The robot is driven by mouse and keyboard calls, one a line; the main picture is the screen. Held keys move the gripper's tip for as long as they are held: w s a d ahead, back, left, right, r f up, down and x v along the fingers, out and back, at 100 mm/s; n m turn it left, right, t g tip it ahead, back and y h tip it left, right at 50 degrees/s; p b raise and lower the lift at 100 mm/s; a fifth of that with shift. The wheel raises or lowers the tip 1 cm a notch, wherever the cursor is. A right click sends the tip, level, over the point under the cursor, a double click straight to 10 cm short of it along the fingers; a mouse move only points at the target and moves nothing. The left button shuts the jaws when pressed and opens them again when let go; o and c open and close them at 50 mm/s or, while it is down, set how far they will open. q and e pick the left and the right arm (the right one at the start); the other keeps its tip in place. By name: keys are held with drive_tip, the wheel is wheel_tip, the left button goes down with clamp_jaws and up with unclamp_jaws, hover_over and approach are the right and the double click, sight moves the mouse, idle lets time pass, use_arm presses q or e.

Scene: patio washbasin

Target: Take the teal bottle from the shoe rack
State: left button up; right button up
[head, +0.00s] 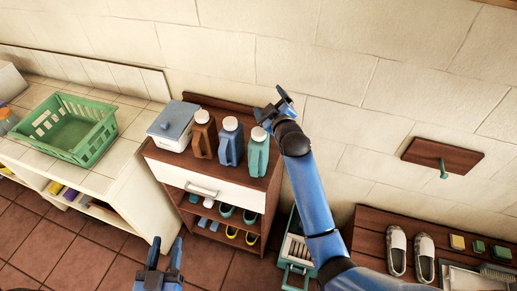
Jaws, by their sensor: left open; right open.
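The teal bottle (257,158) with a white cap stands upright on top of the brown shoe rack (273,188), at the right end of a row. My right gripper (272,104) is open and empty, close to the bottle's cap, at its upper right in the head view. I cannot tell whether it touches the bottle. My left gripper (164,250) is open and empty at the bottom of the view, in front of the rack and apart from it.
A blue bottle (231,146), a brown bottle (204,138) and a white box with a grey-blue lid (172,128) stand left of the teal bottle. A tiled counter with a green basket (75,135) is at left. A wall hook (443,168) and bench (370,224) are at right.

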drive_tip(key=w+a+n+g, duration=0.3)
drive_tip(key=w+n+g, duration=0.1)
drive_tip(key=n, duration=0.1)
drive_tip(key=n+g+h+p, duration=0.2)
drive_tip(key=n+g+h, duration=0.2)
drive_tip(key=n+g, duration=0.95)
hover_over(259, 133)
drive_tip(key=w, duration=0.1)
drive_tip(key=n+t, duration=0.1)
drive_tip(key=f+n+t, duration=0.1)
drive_tip(key=shift+w+a+f+t, duration=0.15)
drive_tip(key=shift+w+f+t, duration=0.1)
drive_tip(key=shift+t, duration=0.1)
drive_tip(key=shift+s+d+n+g+h, duration=0.2)
drive_tip(key=shift+s+n+g+h, duration=0.15)
drive_tip(key=shift+s+n, duration=0.3)
drive_tip(key=shift+s+f+b, duration=0.1)
drive_tip(key=shift+f+b, duration=0.5)
wheel_tip(259, 133, down, 4)
drive_tip(key=b, duration=0.3)
drive_tip(key=shift+f+b, duration=0.2)
drive_tip(key=shift+b, duration=0.2)
drive_tip(key=shift+f+p, duration=0.3)
drive_tip(key=shift+p, duration=0.2)
drive_tip(key=f, duration=0.1)
drive_tip(key=f+p, duration=0.1)
drive_tip(key=f, duration=0.1)
drive_tip(key=shift+w+a+f, duration=0.1)
drive_tip(key=shift+w, duration=0.15)
drive_tip(key=shift+f, duration=0.65)
